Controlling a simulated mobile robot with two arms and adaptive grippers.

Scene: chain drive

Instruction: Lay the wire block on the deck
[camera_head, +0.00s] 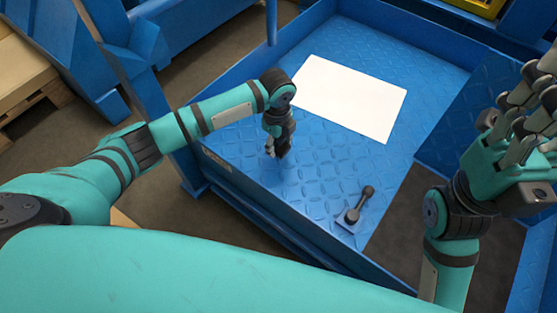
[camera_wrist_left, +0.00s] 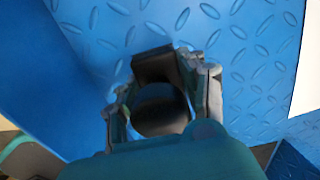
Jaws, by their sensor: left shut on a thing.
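The deck (camera_head: 320,185) is a blue diamond-plate floor with low blue walls. My left gripper (camera_head: 277,150) points down close over the left part of the deck. In the left wrist view my left gripper (camera_wrist_left: 165,95) is shut on a dark thing, which I take to be the wire block (camera_wrist_left: 153,63). The fingers and wrist hide part of it, and it is hardly visible in the head view. I cannot tell whether it touches the deck. My right gripper (camera_head: 522,105) is at the right edge, raised, with its fingers apart and nothing seen between them.
A white sheet (camera_head: 350,95) lies on the deck's far part. A dark lever on a small blue base (camera_head: 350,217) stands near the front. A dark recessed area (camera_head: 400,235) lies right of it. A wooden pallet (camera_head: 25,85) is far left.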

